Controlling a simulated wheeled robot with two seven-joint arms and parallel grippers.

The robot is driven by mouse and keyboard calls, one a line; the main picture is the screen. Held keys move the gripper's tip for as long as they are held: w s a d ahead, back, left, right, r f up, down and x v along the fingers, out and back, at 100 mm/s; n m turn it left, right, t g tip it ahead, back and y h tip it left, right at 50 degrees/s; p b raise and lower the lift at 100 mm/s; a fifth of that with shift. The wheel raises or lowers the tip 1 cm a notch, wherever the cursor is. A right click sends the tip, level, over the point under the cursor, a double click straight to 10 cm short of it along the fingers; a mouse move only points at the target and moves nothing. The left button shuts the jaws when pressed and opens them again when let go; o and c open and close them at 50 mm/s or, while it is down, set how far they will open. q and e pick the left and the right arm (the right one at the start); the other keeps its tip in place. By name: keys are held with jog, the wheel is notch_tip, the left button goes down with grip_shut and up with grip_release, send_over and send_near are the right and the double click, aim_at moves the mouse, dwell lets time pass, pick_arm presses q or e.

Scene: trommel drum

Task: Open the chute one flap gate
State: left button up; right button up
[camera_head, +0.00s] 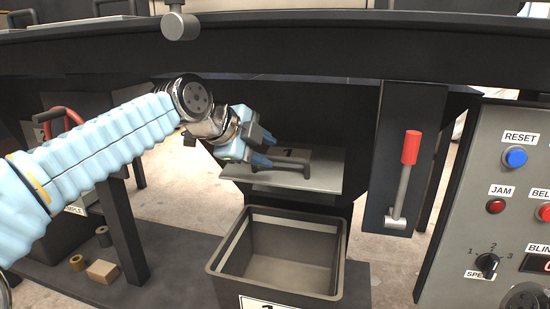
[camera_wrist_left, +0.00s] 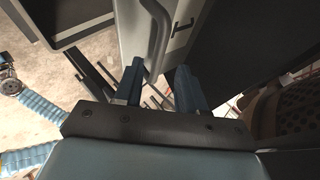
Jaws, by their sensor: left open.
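The flap gate (camera_head: 325,172) is a light grey plate under the dark chute, with a grey bar handle (camera_head: 285,164) on its face and a dark mark partly seen beside it. My left gripper (camera_head: 262,150) is open at the left end of the handle. In the left wrist view, the handle (camera_wrist_left: 157,42) runs down the picture toward the space between the blue fingers (camera_wrist_left: 159,72), on the flap gate's plate (camera_wrist_left: 135,22). I cannot tell whether the fingers touch the handle. My right gripper is out of view.
An open grey bin (camera_head: 278,265) stands below the flap. A red-handled lever (camera_head: 409,150) on a dark panel is to its right, then a control panel (camera_head: 495,200) with buttons and a dial. A dark beam (camera_head: 300,42) crosses above my arm.

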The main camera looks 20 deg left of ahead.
pick_arm(q)
jog(key=v, duration=0.8)
jog(key=shift+r, duration=0.15)
jog(key=shift+s+a, duration=0.1)
jog(key=shift+a, duration=0.05)
